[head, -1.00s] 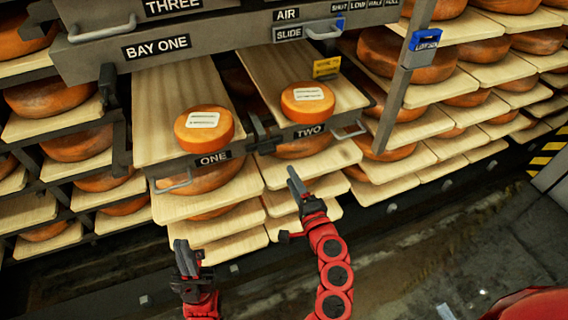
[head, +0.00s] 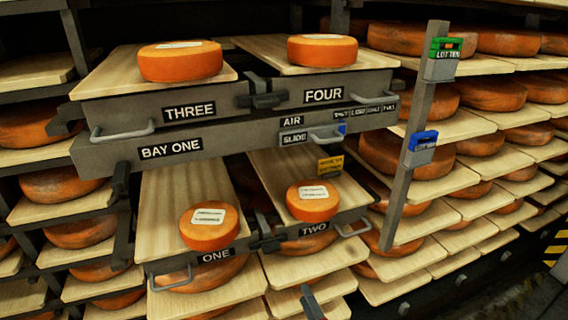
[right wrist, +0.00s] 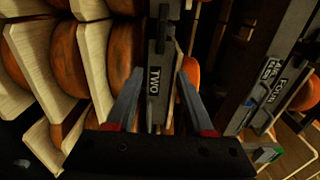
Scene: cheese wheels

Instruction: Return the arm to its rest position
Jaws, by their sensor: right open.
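My right gripper (head: 311,302) shows only as a dark fingertip at the bottom of the head view, below the board labelled TWO (head: 305,245). In the right wrist view both fingers of my right gripper (right wrist: 158,92) stand apart, with nothing between them held. The TWO label (right wrist: 154,81) and its grey board front show beyond the fingers. My left gripper is outside the head view. A small labelled cheese (head: 209,228) sits on board ONE, and another (head: 312,203) sits on board TWO.
Boards THREE (head: 189,111) and FOUR (head: 323,95) jut out above, each with an orange cheese. A grey post (head: 413,150) carries a green tag (head: 446,48) and a blue tag (head: 421,143). Racks of cheese wheels fill both sides. Floor (head: 510,296) shows at lower right.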

